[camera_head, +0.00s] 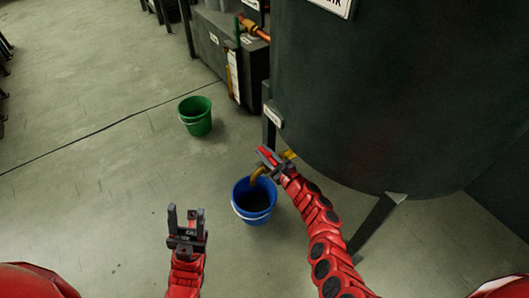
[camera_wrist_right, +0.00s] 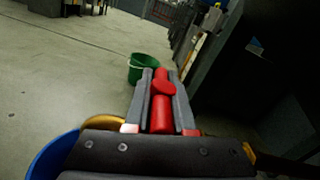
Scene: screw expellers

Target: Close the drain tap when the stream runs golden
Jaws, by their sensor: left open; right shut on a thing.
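The drain tap's brass spout (camera_head: 259,173) comes out low on the dark tank (camera_head: 370,95) and curves down over a blue bucket (camera_head: 240,213). The bucket's inside looks dark; I cannot make out a stream or its colour. My right gripper (camera_head: 267,156) is at the tap, shut on its red handle (camera_wrist_right: 163,95), which lies between the fingers in the right wrist view. Part of the tap body is hidden behind the gripper. The blue bucket's rim also shows in the wrist view (camera_wrist_right: 48,158). My left gripper (camera_head: 186,222) is open and empty above the floor, left of the blue bucket.
A green bucket (camera_head: 196,116) stands on the floor farther back. A tank leg (camera_head: 377,220) is right of my right arm.

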